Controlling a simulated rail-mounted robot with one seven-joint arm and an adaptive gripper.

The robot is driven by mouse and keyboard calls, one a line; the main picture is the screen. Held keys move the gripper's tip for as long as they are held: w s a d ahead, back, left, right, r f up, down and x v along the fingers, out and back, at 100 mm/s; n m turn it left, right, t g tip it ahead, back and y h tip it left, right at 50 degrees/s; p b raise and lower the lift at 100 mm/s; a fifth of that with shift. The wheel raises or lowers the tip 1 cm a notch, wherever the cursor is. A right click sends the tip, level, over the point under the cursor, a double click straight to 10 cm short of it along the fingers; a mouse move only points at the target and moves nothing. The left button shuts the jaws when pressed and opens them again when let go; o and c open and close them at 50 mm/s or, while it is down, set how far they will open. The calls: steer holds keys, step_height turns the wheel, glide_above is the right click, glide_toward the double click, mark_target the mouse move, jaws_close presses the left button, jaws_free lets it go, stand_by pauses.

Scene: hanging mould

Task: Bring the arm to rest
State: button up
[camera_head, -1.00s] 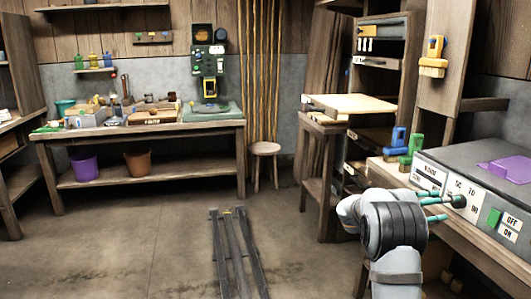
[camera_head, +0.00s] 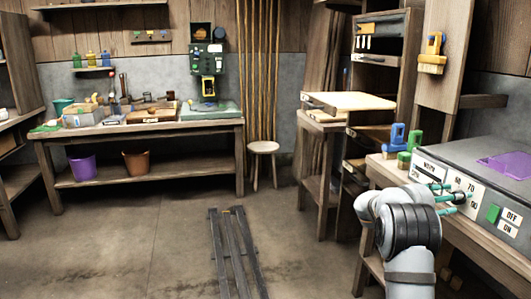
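My arm reaches in from the lower right. My gripper (camera_head: 452,199) has teal fingers and is at the front panel of the grey machine (camera_head: 448,155) on the right bench. The fingers look spread apart, with nothing visibly held. They are close to a dark dial (camera_head: 460,196) on the white numbered panel; I cannot tell whether they touch it. My grey wrist with its black ribbed band hides part of the bench edge and the fingers' bases.
A purple sheet (camera_head: 508,165) lies on the machine's top. Blue and green clamp-like tools (camera_head: 397,137) stand behind the gripper. A stool (camera_head: 263,148) and floor rails (camera_head: 232,250) are left; the floor between is clear.

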steer(key=s+a+m+b, duration=0.1)
steer(key=s+a+m, duration=0.2)
steer(key=a+m, duration=0.6)
steer(key=shift+a+f+m+t+h, duration=0.15)
steer(key=shift+a+m+t+h, duration=0.2)
steer(key=shift+a, duration=0.2)
stand_by(0.3)
